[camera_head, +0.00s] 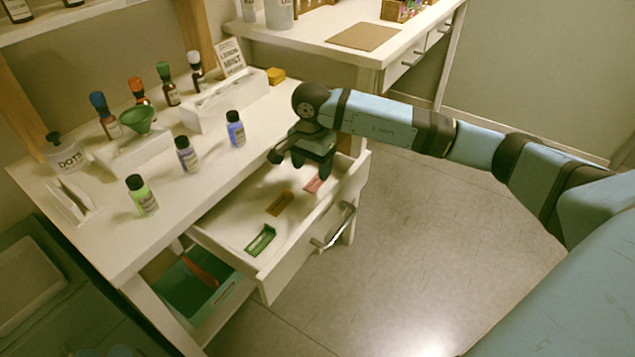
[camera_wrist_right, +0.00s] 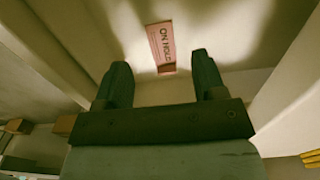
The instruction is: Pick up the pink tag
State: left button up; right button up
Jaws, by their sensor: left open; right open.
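The pink tag (camera_head: 313,185) lies flat in the open drawer (camera_head: 240,226), at the drawer's far right end. It also shows in the right wrist view (camera_wrist_right: 161,47), with dark lettering that appears to read "ON HOLD". My right gripper (camera_head: 300,166) is over that end of the drawer, just above the tag. In the right wrist view its two dark fingers (camera_wrist_right: 160,78) are spread, with nothing between them, and the tag lies beyond their tips. My left gripper is in neither view.
An orange-brown tag (camera_head: 279,204) and a green tag (camera_head: 261,240) lie in the same drawer. The drawer walls rise close around my right gripper. Bottles, including a blue one (camera_head: 235,129), stand on the desktop beside it. A lower drawer (camera_head: 222,311) is also open.

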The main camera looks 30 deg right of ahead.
aim_at(313, 186)
notch_tip(313, 186, down, 4)
jog(key=shift+w+d+f+b, duration=0.1)
jog(key=shift+b, duration=0.65)
jog(key=shift+f, duration=0.4)
pick_arm(q)
jog(key=shift+s+d+r+t+h, duration=0.1)
jog(key=shift+d+r+t+h, duration=0.15)
jog(key=shift+r, duration=0.2)
jog(key=shift+s+d+r+t+h, duration=0.15)
jog(key=shift+r+h, duration=0.1)
jog(key=shift+r, duration=0.15)
jog(key=shift+w+f, duration=0.1)
jog(key=shift+f, duration=0.05)
pick_arm(e)
jog(key=shift+f, duration=0.1)
jog(key=c, duration=1)
